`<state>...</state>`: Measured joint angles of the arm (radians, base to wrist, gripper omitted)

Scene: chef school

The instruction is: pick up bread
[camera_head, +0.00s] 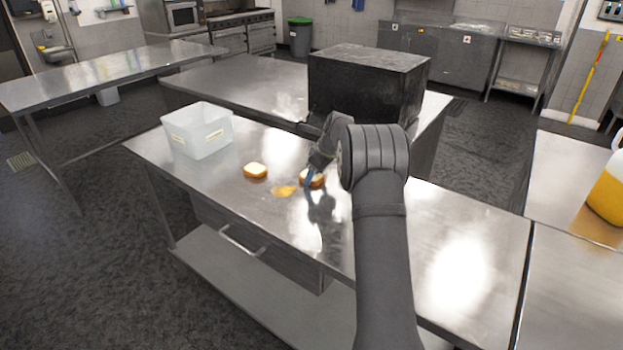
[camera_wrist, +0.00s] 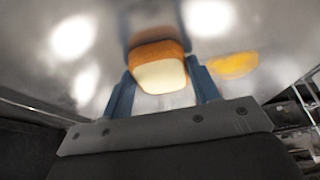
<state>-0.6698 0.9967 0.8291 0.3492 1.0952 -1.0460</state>
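One piece of bread with a brown crust and pale face (camera_wrist: 160,74) is between the two blue fingers of my gripper (camera_wrist: 161,85) in the wrist view. The fingers are spread about the bread's width and stand close along its two sides. I cannot tell if they press on it. In the head view this bread (camera_head: 317,181) is at the steel table, partly hidden behind a blue finger of my gripper (camera_head: 309,181). A second piece of bread (camera_head: 255,170) lies to the left on the table.
A flat yellow piece (camera_head: 284,191) lies between the two breads; it also shows in the wrist view (camera_wrist: 232,66). A translucent white bin (camera_head: 198,132) stands at the table's left end. A large black box (camera_head: 365,85) is behind my arm. The table's right part is clear.

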